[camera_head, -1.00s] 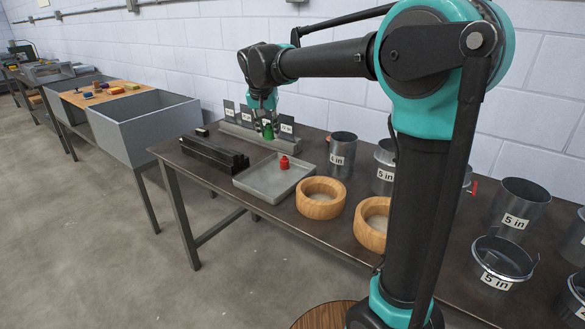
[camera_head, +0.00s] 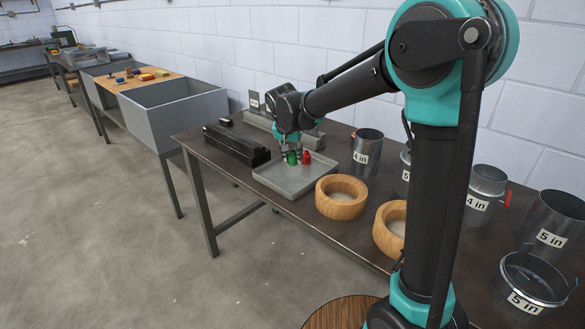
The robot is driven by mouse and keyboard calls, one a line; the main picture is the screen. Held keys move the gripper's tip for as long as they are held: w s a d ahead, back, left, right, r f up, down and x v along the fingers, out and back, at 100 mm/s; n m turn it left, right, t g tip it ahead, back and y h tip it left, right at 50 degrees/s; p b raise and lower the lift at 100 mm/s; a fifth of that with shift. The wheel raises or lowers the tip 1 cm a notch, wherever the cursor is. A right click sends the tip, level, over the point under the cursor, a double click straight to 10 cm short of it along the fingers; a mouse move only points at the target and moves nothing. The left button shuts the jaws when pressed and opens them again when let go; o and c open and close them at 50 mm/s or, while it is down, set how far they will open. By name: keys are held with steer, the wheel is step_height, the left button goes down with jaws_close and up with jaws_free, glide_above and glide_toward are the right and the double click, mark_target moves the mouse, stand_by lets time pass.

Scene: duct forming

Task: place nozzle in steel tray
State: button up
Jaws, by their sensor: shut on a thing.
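The steel tray (camera_head: 282,183) is a shallow grey tray on the dark table, left of the wooden rings. A red nozzle (camera_head: 306,157) stands in it near the back right. My gripper (camera_head: 290,150) points down over the tray's back part, shut on a green nozzle (camera_head: 292,158). The green nozzle is just left of the red one, low over the tray or at its floor; I cannot tell whether it touches. The gripper's fingers are small and partly hidden by its own body.
Black bars (camera_head: 236,148) lie left of the tray. A wooden ring (camera_head: 341,197) stands to its right, with another (camera_head: 388,228) beyond. A metal can (camera_head: 366,152) and several labelled duct pieces stand farther right. A grey rail with upright plates (camera_head: 256,118) runs behind.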

mark_target(292, 164)
steer(key=shift+f, duration=2.4)
steer(key=shift+f, duration=0.15)
steer(key=o, duration=0.9)
steer(key=v, duration=1.2)
steer(key=shift+r, duration=0.2)
